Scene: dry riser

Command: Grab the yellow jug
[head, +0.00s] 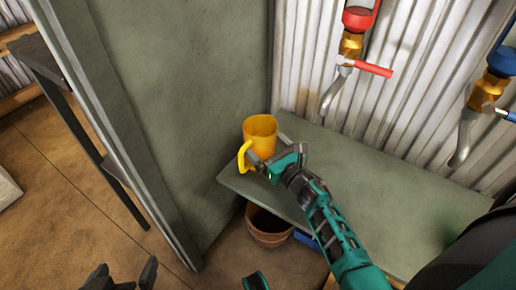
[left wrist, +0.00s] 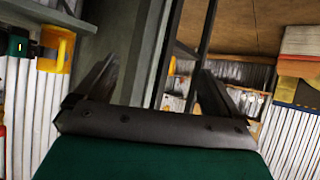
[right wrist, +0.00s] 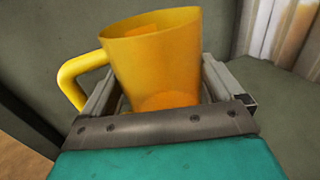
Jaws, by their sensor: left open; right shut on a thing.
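The yellow jug (head: 262,133) is upright at the back left corner of the grey-green shelf, close to the side panel. Whether its base touches the shelf I cannot tell. My right gripper (head: 270,163) is shut on the jug's body. In the right wrist view the jug (right wrist: 155,65) sits between the fingers, with its handle free on the left and its lower part hidden by the gripper. My left gripper (head: 125,272) is open and empty at the bottom left, well away from the jug. The jug also shows at the upper left of the left wrist view (left wrist: 57,48).
A red-handled tap (head: 350,48) and a blue-handled tap (head: 480,95) hang on the corrugated wall above the shelf (head: 365,190). A tall grey-green panel (head: 190,90) stands left of the jug. A brown pot (head: 268,228) stands below the shelf. The shelf's middle is bare.

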